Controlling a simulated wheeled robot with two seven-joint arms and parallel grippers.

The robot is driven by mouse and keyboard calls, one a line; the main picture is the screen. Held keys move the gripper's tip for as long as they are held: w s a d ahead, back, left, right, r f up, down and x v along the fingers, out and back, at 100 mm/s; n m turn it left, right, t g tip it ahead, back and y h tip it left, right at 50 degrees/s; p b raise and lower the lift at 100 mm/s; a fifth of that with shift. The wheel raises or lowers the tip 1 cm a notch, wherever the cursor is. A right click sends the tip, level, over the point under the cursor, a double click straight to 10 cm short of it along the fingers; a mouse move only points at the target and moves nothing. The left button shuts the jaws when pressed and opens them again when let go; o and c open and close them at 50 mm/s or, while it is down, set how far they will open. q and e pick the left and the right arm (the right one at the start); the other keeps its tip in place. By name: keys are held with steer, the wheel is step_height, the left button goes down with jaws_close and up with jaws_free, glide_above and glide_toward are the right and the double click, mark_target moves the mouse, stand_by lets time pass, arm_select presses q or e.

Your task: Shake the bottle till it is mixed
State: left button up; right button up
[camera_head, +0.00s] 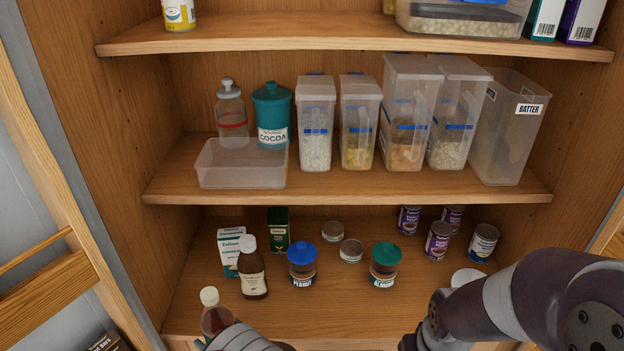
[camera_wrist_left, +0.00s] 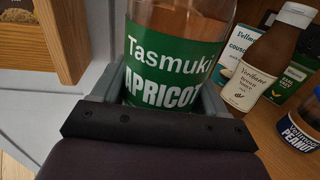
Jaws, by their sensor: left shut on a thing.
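The bottle (camera_head: 214,315) has a cream cap, dark reddish contents and stands out at the lower left of the head view, in front of the bottom shelf. In the left wrist view the bottle (camera_wrist_left: 175,50) fills the middle, with a green label reading "Tasmuki APRICOT". My left gripper (camera_wrist_left: 160,95) is shut on the bottle, a jaw on each side of it. Its lower part is hidden by the gripper. In the head view my left wrist (camera_head: 245,340) shows just below the bottle. My right arm is at the lower right, its gripper jaws not visible.
A brown sauce bottle (camera_head: 252,270), a white box (camera_head: 231,250), a peanut jar (camera_head: 302,264) and an almond jar (camera_head: 384,265) stand on the bottom shelf (camera_head: 330,312). Several cans stand at its right. A wooden door rack (camera_head: 45,295) borders the left side.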

arm_select(q)
steer(key=f, duration=0.3)
steer(key=shift+s+a+f, duration=0.1)
steer(key=shift+s, duration=0.2)
step_height(320, 180, up, 6)
step_height(320, 180, down, 6)
steer(key=shift+f, duration=0.15)
step_height(320, 180, up, 6)
step_height(320, 180, down, 6)
steer(key=shift+f, duration=0.1)
step_height(320, 180, up, 6)
step_height(320, 180, down, 6)
steer(key=shift+r, duration=0.1)
steer(key=shift+w, duration=0.3)
steer(key=shift+s, duration=0.15)
